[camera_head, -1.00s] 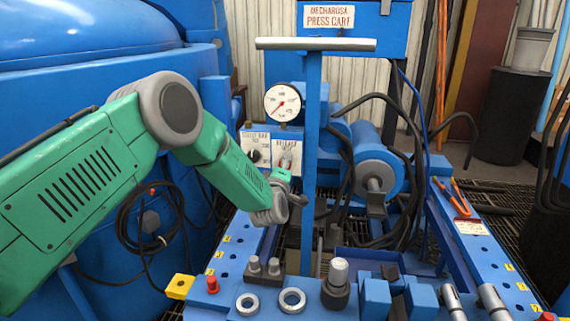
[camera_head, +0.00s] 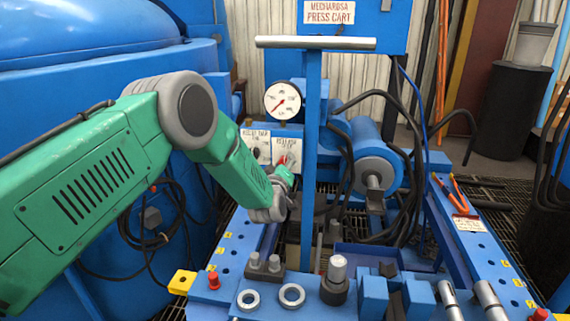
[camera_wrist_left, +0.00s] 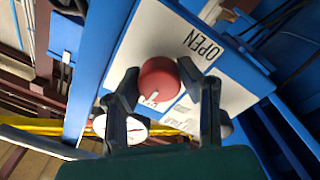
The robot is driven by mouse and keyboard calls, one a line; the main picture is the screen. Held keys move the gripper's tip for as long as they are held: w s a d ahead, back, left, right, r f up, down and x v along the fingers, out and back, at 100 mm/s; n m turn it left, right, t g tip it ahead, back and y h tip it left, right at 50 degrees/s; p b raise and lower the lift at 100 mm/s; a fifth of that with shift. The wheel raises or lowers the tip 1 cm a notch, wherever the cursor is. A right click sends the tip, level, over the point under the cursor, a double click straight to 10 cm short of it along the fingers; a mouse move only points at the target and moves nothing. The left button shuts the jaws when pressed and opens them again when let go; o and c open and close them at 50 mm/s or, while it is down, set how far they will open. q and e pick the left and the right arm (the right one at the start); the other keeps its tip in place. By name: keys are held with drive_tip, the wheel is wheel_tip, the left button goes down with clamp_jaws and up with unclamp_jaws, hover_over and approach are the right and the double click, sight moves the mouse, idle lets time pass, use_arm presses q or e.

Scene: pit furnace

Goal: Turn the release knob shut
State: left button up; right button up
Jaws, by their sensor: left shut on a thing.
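The release knob (camera_wrist_left: 158,80) is round and red with a white mark. It sits on a white plate (camera_wrist_left: 160,35) lettered OPEN, with the rest of the lettering partly covered. My left gripper (camera_wrist_left: 168,84) has one finger on each side of the knob and is shut on it. The white mark points to the lower left in the wrist view. In the head view the RELEASE plate (camera_head: 281,145) is beside the blue post, and my left gripper (camera_head: 285,174) is in front of it, hiding most of the knob. My right gripper is out of view.
A pressure gauge (camera_head: 283,100) is above the plates. A second plate with a dark knob (camera_head: 257,151) is just left. The blue post (camera_head: 310,150) with its T-bar stands close on the right. Rings and pins lie on the cart's front.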

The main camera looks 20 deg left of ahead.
use_arm(q)
drive_tip(key=shift+s+f, duration=0.15)
drive_tip(key=shift+f, duration=0.3)
drive_tip(key=o, duration=1.2)
drive_tip(key=shift+c, duration=0.2)
drive_tip(key=shift+r, duration=0.15)
drive_tip(key=shift+r, duration=0.1)
drive_tip(key=v, duration=1.1)
drive_tip(key=shift+s, duration=0.4)
